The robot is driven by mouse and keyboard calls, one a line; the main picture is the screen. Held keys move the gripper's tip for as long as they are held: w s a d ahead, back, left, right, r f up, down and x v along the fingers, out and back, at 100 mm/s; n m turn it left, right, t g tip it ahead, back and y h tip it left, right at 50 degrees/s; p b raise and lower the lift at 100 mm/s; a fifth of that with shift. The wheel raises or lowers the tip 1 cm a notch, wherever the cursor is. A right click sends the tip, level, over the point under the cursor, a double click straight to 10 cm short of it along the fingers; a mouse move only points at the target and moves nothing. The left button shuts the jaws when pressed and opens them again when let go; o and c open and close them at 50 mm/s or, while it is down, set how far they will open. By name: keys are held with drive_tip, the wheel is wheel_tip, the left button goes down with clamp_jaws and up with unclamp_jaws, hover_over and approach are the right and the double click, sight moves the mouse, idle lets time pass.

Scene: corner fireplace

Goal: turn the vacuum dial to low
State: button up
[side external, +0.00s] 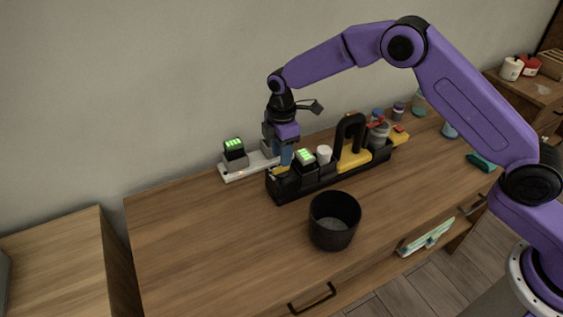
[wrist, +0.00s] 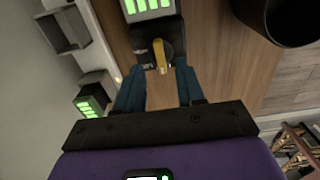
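A yellow dial (wrist: 162,57) with a narrow raised grip stands on a black block (wrist: 146,50), seen in the wrist view. In the side view the block is at the left end of a long black caddy (side external: 285,187), and the dial is mostly hidden by my fingers. My gripper (wrist: 161,76) points down, with its two blue fingers apart on either side of the dial. There is a gap between the fingers, and I cannot tell whether either touches the dial. My gripper (side external: 282,160) also shows in the side view. The dial's markings are too small to read.
A green-lit block (side external: 305,157) sits in the caddy beside the dial; another (side external: 234,147) is on a white strip (side external: 240,171) by the wall. A black arched handle (side external: 349,131) rises farther right. A dark bin (side external: 334,220) stands in front. The wooden top is clear at left.

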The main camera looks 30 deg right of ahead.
sight(281, 170)
drive_tip(key=shift+f, duration=2)
clamp_jaws()
drive_tip(key=m, duration=0.8)
drive_tip(key=shift+m, duration=0.3)
